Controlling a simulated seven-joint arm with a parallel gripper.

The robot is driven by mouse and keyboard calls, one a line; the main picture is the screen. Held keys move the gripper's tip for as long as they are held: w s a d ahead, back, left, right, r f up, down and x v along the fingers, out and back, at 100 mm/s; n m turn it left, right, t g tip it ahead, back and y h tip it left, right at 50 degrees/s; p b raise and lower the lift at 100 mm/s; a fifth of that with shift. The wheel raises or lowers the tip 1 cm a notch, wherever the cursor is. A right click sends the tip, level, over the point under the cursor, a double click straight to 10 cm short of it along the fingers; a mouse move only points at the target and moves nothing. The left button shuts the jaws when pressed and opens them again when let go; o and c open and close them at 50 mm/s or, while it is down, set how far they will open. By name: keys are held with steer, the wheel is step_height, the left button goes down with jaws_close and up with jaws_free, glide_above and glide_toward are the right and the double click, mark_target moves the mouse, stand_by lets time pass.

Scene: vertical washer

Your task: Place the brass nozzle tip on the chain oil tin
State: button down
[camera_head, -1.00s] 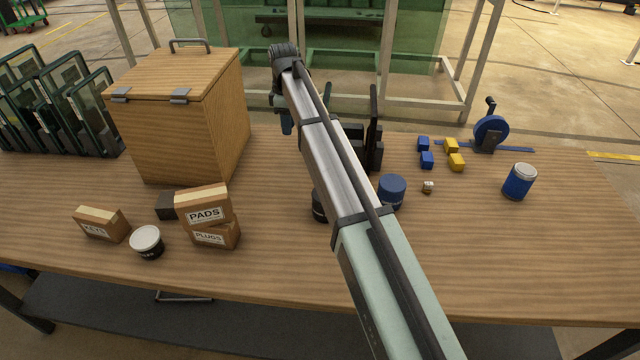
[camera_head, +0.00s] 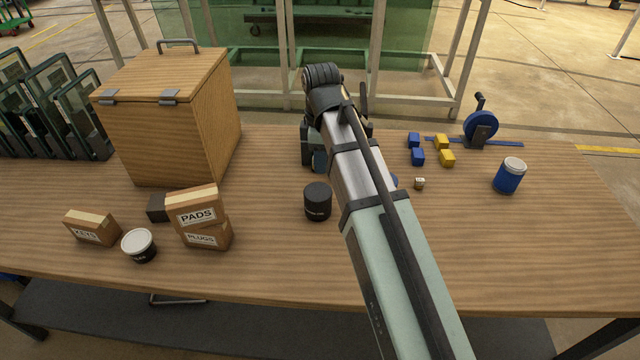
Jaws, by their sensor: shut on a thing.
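A black cylindrical tin (camera_head: 317,203) stands upright on the bench near the middle. Its small pale label is too small to read surely, but it looks like the chain oil tin. Its dark top shows bare. My gripper (camera_head: 309,150) is partly in view behind my forearm, beyond the tin and apart from it in the picture. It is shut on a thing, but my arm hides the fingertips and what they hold. I cannot make out the brass nozzle tip. A tiny brown and white piece (camera_head: 419,183) lies right of my arm; I cannot tell what it is.
A wooden box (camera_head: 165,135) stands at left. Cartons (camera_head: 196,215) and a white-lidded tub (camera_head: 139,245) are at front left. Blue and yellow blocks (camera_head: 441,141), a blue reel (camera_head: 480,127) and a blue jar (camera_head: 509,176) are at right. The front right bench is clear.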

mark_target(321, 191)
steer(key=shift+f, duration=3.95)
steer(key=shift+f, duration=0.15)
steer(key=c, duration=0.9)
jaws_free()
steer(key=shift+o, duration=0.2)
step_height(321, 191, up, 12)
steer(key=shift+r, duration=0.2)
